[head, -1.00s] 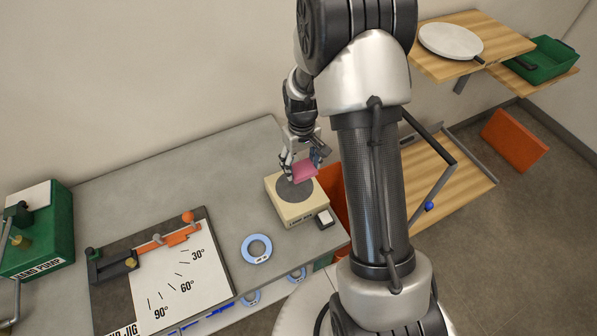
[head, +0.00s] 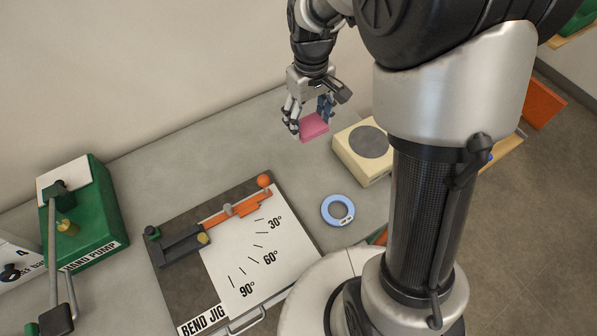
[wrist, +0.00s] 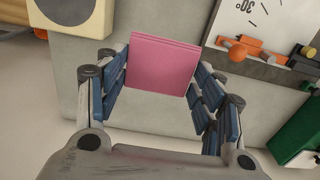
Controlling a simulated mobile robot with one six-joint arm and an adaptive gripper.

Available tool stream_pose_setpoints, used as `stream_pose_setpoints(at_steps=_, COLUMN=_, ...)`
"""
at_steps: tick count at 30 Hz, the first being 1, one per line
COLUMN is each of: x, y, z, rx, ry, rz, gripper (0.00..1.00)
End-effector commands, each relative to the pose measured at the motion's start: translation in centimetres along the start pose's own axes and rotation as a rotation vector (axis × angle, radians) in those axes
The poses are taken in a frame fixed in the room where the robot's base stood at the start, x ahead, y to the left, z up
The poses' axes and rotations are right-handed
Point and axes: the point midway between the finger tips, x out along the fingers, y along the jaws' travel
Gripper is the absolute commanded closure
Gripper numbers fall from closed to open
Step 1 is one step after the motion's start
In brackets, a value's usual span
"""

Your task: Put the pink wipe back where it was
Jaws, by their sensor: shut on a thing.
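The pink wipe (head: 314,127) is a flat folded square held between the fingers of my gripper (head: 309,116). In the head view it hangs above the grey bench, left of the cream box with the round grey top (head: 364,150). In the wrist view the pink wipe (wrist: 162,65) sits between the blue finger pads of my gripper (wrist: 160,90), with bench surface showing around it. The cream box also shows in the wrist view (wrist: 103,22), at the upper left. The box's right side is hidden by my arm in the head view.
A blue ring (head: 338,211) lies on the bench in front of the box. The bend jig (head: 190,285), with an orange lever (head: 238,207), is left of it. A green hand pump (head: 98,228) stands at far left. Bare bench (head: 200,150) lies behind the jig.

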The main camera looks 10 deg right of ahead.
Motion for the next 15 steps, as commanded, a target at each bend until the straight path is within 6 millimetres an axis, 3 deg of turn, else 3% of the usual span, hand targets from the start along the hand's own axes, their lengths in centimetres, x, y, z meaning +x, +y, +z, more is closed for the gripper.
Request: stream_pose_setpoints(at_steps=15, x=12.9, y=-0.1, z=0.1, rx=-0.002, ry=-0.005, rz=-0.002, gripper=0.61)
